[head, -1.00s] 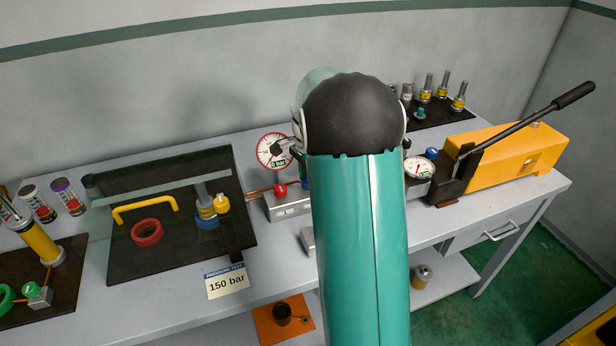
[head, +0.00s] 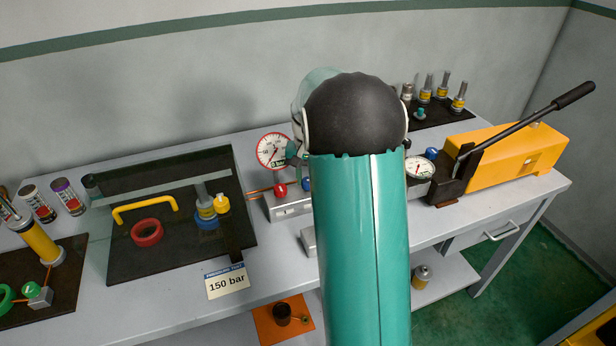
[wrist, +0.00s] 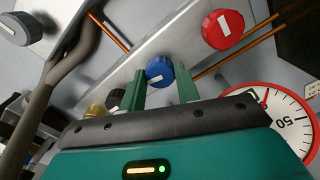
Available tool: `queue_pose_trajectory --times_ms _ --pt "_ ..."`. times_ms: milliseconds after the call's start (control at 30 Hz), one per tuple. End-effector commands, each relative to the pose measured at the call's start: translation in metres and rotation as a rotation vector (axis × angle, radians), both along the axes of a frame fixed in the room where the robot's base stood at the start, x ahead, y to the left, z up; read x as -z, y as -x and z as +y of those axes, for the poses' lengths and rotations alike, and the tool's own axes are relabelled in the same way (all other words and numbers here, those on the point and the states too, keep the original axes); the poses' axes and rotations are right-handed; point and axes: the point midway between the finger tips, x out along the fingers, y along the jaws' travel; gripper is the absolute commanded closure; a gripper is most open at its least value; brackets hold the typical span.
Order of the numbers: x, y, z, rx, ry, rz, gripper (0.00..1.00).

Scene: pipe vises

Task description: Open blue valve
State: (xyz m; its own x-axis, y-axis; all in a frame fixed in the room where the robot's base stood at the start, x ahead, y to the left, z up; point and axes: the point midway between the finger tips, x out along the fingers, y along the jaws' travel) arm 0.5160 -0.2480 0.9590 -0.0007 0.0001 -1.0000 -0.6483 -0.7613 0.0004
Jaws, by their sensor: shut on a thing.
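The blue valve knob (wrist: 159,72) has a white mark on its face and sits on a grey metal block, between the two green fingers of my gripper (wrist: 160,80) in the wrist view. The fingers are shut on its sides. In the head view a small part of the blue knob (head: 307,184) shows beside my arm. My arm hides most of the gripper there. A red knob (wrist: 222,29) stands next to the blue one on the same block; it also shows in the head view (head: 280,188).
A yellow pump (head: 505,160) with a long black lever, another gauge (head: 419,168) and another blue knob (head: 432,153) are on the right. A dark mat (head: 130,265) with a clear shield and parts lies left.

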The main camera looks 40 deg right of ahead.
Motion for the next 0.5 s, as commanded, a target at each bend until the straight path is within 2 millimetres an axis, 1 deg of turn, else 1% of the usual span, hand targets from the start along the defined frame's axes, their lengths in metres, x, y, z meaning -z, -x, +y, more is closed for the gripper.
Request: queue_pose_trajectory --times_ms 200,500 --pt "-0.0021 -0.0005 -0.0005 -0.088 0.001 -0.003 0.91" --pt "-0.0022 -0.0006 -0.0005 -0.124 0.002 -0.004 0.91"
